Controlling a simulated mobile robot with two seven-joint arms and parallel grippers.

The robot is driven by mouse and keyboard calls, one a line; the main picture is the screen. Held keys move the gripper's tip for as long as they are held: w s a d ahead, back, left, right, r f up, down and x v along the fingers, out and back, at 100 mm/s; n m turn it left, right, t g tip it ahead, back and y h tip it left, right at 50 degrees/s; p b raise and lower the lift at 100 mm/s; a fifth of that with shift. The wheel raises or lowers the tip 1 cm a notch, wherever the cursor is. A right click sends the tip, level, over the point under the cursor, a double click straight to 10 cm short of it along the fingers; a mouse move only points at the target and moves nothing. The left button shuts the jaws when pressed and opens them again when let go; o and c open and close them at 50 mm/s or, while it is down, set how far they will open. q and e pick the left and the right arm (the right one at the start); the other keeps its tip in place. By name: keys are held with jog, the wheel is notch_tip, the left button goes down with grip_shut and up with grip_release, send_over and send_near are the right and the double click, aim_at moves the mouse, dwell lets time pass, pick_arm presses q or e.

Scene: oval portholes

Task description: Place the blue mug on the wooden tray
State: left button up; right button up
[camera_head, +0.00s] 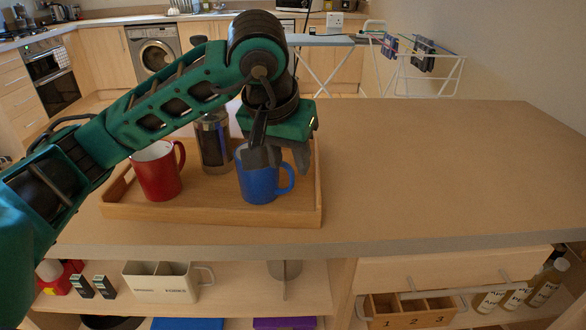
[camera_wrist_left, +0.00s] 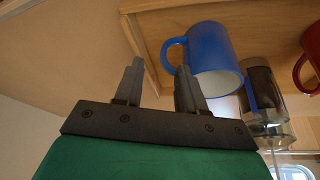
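The blue mug (camera_head: 258,186) stands upright inside the wooden tray (camera_head: 215,214), near its right end, with its handle pointing right. My left gripper (camera_head: 281,160) is just above and behind the mug's right side, fingers pointing down, and hides part of its rim. In the left wrist view the gripper (camera_wrist_left: 158,85) is open, with nothing between its fingers. There the blue mug (camera_wrist_left: 212,55) is beyond the right finger, its handle close to that fingertip; whether they touch I cannot tell. My right gripper is not in view.
A red mug (camera_head: 158,172) stands at the tray's left end. A French press (camera_head: 213,143) stands between the mugs, towards the back. The counter (camera_head: 430,170) right of the tray is clear. Shelves below its front edge hold a white container (camera_head: 160,283) and a numbered wooden box (camera_head: 410,310).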

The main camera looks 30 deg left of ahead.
pick_arm(q)
jog(key=v, duration=0.6)
jog(key=shift+p, duration=0.3)
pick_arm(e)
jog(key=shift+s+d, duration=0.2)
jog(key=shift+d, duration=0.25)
pick_arm(q)
jog(key=shift+f, duration=0.1)
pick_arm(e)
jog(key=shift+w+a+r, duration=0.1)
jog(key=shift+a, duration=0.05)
